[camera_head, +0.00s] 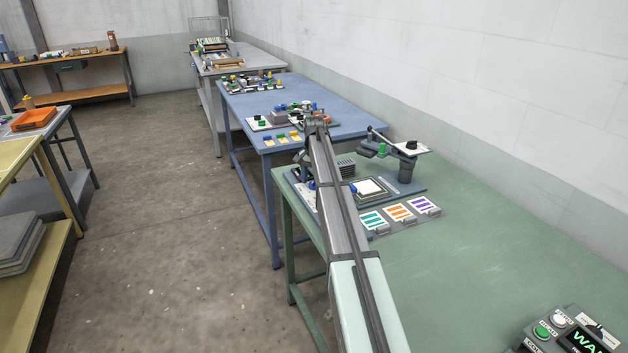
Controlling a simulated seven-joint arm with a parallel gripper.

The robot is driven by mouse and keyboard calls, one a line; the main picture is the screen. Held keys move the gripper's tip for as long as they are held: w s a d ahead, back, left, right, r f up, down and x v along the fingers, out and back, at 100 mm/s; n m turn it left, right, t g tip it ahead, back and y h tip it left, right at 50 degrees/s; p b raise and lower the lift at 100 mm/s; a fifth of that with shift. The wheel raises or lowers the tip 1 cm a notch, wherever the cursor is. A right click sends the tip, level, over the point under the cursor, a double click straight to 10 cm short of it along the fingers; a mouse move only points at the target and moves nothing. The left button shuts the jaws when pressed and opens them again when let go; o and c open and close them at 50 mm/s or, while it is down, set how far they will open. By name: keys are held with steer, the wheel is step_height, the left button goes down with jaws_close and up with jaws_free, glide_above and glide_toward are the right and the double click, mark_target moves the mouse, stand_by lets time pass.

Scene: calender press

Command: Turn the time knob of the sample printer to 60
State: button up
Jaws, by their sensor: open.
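The sample printer appears to be the machine on a dark grey baseplate (412,190) at the far left end of the green table. It has a white square bed (369,188), a grey post (405,171) and a swing arm with a green knob (382,150). A pale panel (309,196) shows at its left edge, partly behind my arm. I cannot make out the time knob or its setting. My arm reaches away over the table to the printer's left side. My gripper (302,161) is open there, small and partly hidden; its fingertips and any contact are unclear.
Three striped cards (398,213) lie in front of the printer. A device with a lit display (583,340) stands at the near right. The green table (480,240) is clear between. A blue table (345,115) with several small parts stands beyond. A wall runs along the right.

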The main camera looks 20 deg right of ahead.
step_height(320, 180, up, 14)
steer(key=shift+f, duration=0.2)
stand_by(0.4)
steer(key=s+a+f+n, duration=0.2)
steer(key=s+a+f, duration=0.1)
steer(key=a+f, duration=0.65)
steer(key=s+a+f+n, duration=0.2)
steer(key=a+f+n, duration=0.1)
steer(key=a+f, duration=0.6)
steer(key=s+a+f+n+g, duration=0.1)
steer(key=s+f, duration=0.5)
steer(key=f, duration=0.4)
steer(key=s+a+f, duration=0.1)
steer(key=s+f, duration=0.5)
steer(key=f, duration=0.4)
steer(key=s+a+f+n+g, duration=0.1)
steer(key=s+f, duration=0.6)
steer(key=s, duration=0.5)
steer(key=s+a+f+n+g, duration=0.1)
steer(key=s+a+f+g, duration=0.1)
steer(key=s+f, duration=0.7)
steer(key=s+a+f+n+g, duration=0.1)
steer(key=s+f, duration=0.5)
steer(key=s, duration=0.8)
steer(key=s+f+n+g, duration=0.1)
steer(key=s, duration=1.4)
steer(key=shift+a+f+g, duration=0.2)
steer(key=shift+f+g, duration=0.15)
steer(key=shift+g, duration=0.05)
